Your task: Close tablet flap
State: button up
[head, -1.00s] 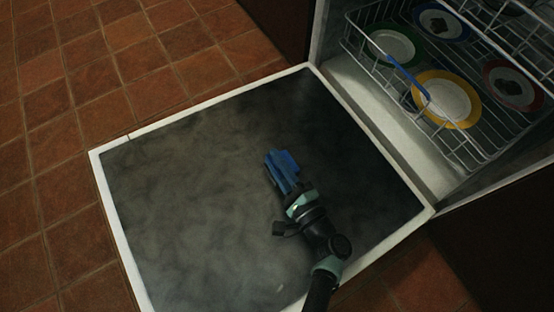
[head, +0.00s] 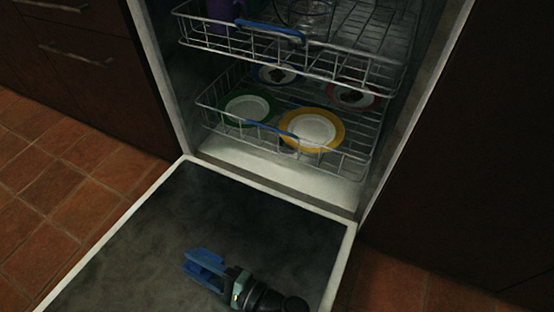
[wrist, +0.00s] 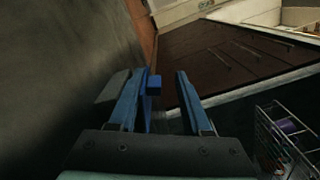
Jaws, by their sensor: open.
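The dishwasher door (head: 130,225) lies open and flat, its dark inner face up with a white rim. That inner face also shows as a dark grey surface (wrist: 50,80) at the left of the wrist view. My gripper (head: 192,261) is over the middle part of the door, its blue fingers pointing left. In the wrist view my gripper (wrist: 162,74) is open. A small blue block (wrist: 154,85) and a grey flat piece (wrist: 113,87) show beside the left finger. I cannot tell whether either is the tablet flap. No flap can be made out in the head view.
The lower rack (head: 230,125) holds a green plate (head: 246,108), a yellow plate (head: 311,129) and other plates. The upper rack (head: 290,50) stands partly out above it. Dark cabinets (head: 90,75) flank the dishwasher. Tiled floor (head: 60,185) is free at the left.

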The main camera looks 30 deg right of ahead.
aim_at(203, 249)
jog(key=shift+r, duration=0.1)
